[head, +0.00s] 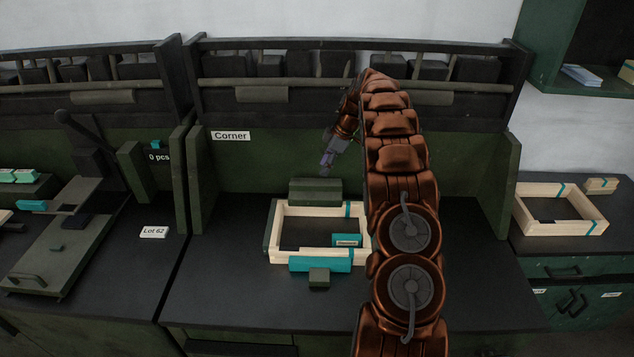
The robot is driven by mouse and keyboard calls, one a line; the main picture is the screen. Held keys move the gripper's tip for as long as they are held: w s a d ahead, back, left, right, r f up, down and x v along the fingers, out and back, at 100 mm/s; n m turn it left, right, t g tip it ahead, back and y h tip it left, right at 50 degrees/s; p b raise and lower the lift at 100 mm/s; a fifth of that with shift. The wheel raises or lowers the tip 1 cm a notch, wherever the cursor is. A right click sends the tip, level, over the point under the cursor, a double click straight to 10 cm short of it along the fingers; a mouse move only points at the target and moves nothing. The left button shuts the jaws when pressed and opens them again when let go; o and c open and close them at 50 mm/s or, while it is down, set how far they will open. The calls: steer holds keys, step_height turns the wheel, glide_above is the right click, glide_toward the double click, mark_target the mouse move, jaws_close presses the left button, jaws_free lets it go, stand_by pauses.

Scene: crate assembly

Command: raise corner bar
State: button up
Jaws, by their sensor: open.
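The station labelled "Corner" (230,135) has a pale wooden crate frame (296,209) on its dark worktop. A teal bar (320,264) lies along the frame's front side, with a small green block like a handle (319,278) in front of it. A dark green block (315,190) stands at the frame's back side. I cannot tell for sure which of these is the corner bar. My gripper (326,165) is open and empty, above and behind the frame, a little above the dark green block. My arm hides the frame's right end.
A lever fixture (75,235) stands on the left bench beside a "Lot 62" card (154,232). Another wooden frame (560,229) sits on the right cabinet. Green side walls bound the Corner station. The worktop left of the frame is clear.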

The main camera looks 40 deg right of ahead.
mark_target(316, 184)
steer(key=shift+w+d+f, duration=0.1)
steer(key=shift+f, duration=0.25)
steer(key=p+x, duration=0.3)
steer(key=x, duration=0.4)
steer(key=shift+w+f, duration=0.1)
steer(key=shift+f, duration=0.05)
steer(key=shift+c, duration=0.2)
jaws_close()
